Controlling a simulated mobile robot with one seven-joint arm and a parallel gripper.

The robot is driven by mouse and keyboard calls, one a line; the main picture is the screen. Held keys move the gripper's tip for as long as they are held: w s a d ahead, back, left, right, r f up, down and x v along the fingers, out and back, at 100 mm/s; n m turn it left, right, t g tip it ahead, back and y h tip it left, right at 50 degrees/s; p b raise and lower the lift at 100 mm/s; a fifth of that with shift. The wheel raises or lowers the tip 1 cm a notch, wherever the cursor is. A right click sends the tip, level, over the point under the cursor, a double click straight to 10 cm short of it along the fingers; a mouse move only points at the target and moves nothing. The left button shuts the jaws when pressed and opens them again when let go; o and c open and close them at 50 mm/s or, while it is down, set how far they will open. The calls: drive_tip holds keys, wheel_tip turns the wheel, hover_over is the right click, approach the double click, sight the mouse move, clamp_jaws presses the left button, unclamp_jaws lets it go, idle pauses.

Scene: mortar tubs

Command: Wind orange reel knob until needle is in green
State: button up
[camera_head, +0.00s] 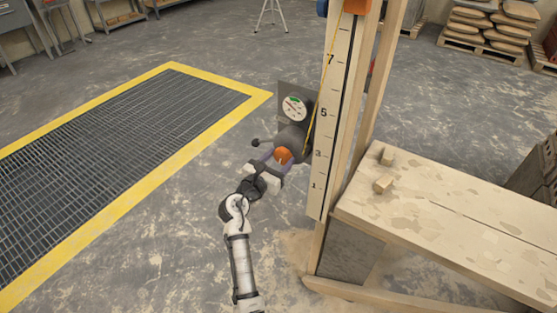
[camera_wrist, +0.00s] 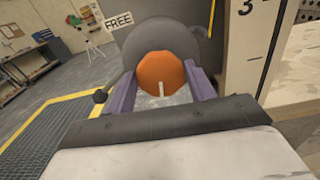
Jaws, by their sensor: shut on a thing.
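The orange knob (camera_head: 283,156) sits on the front of a dark grey reel (camera_head: 292,138) beside a numbered white scale board. It also shows in the wrist view (camera_wrist: 161,73), with a pale line mark on its lower half. My gripper (camera_head: 270,160) is shut on the knob, its purple fingers on the left and right of it. Above the reel is a round gauge (camera_head: 294,108) with a green zone at its top; the needle is too small to read surely. A yellow cord (camera_head: 321,84) runs from the reel up along the board.
The white scale board (camera_head: 333,120) stands on a wooden post just right of the reel. A wooden bench (camera_head: 440,215) with small blocks is to the right. A yellow-edged floor grate (camera_head: 110,150) lies to the left. A dark knobbed lever (camera_head: 256,142) sticks out left of the reel.

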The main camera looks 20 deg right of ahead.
drive_tip(key=m+b, duration=0.1)
drive_tip(key=m, duration=0.5)
drive_tip(key=shift+f, duration=0.15)
drive_tip(key=m+b, duration=0.2)
drive_tip(key=m, duration=0.3)
drive_tip(key=shift+s+b, duration=0.1)
drive_tip(key=shift+b, duration=0.3)
drive_tip(key=shift+m, duration=0.3)
drive_tip(key=o, duration=1)
drive_tip(key=b+v, duration=0.2)
drive_tip(key=v, duration=1.1)
drive_tip(key=shift+s+a, duration=0.25)
drive_tip(key=shift+s, duration=0.05)
